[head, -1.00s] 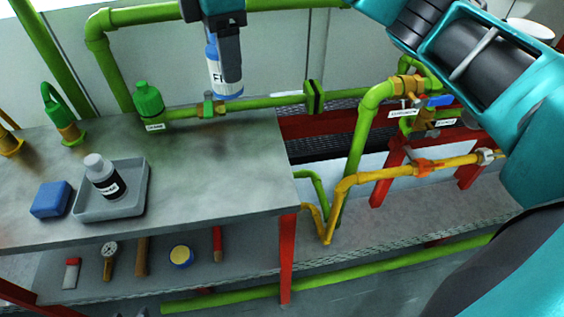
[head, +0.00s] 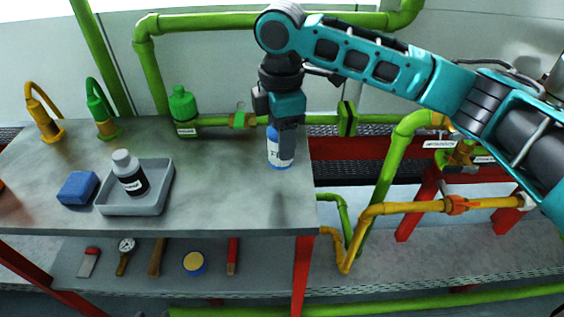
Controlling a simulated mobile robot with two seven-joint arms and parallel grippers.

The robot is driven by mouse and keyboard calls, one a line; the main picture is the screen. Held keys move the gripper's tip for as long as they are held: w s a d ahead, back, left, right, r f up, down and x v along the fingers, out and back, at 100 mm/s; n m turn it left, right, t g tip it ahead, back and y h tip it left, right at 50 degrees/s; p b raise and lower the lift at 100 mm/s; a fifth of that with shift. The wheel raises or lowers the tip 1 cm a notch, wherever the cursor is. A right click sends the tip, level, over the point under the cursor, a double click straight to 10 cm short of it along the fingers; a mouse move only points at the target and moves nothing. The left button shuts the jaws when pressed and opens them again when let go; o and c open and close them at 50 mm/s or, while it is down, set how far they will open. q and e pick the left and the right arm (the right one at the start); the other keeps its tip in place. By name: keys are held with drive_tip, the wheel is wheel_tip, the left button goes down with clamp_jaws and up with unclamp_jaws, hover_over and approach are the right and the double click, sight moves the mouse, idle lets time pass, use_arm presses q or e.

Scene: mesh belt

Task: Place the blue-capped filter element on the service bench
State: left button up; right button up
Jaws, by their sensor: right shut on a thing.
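The filter element (head: 280,155) is a small white cylinder with blue at its top and bottom and dark lettering on its label. My right gripper (head: 284,126) is shut on its upper part and points down. The gripper hides most of the top. The filter is upright over the right part of the grey service bench (head: 225,200). I cannot tell whether its base touches the bench top. My left gripper is not in view.
On the bench are a grey tray (head: 155,207) holding a dark-labelled bottle (head: 130,178), and a blue block (head: 78,188). Green and yellow taps stand at the back left. Several tools lie on the lower shelf (head: 125,285). The bench middle is clear.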

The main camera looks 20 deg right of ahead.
wheel_tip(320, 180, down, 6)
drive_tip(key=shift+f+b, duration=0.2)
drive_tip(key=shift+b, duration=0.15)
drive_tip(key=shift+f, duration=0.15)
drive_tip(key=o, duration=1.1)
drive_tip(key=shift+r, duration=0.2)
wheel_tip(320, 180, up, 12)
drive_tip(key=shift+f+p, duration=0.1)
drive_tip(key=shift+p, duration=0.6)
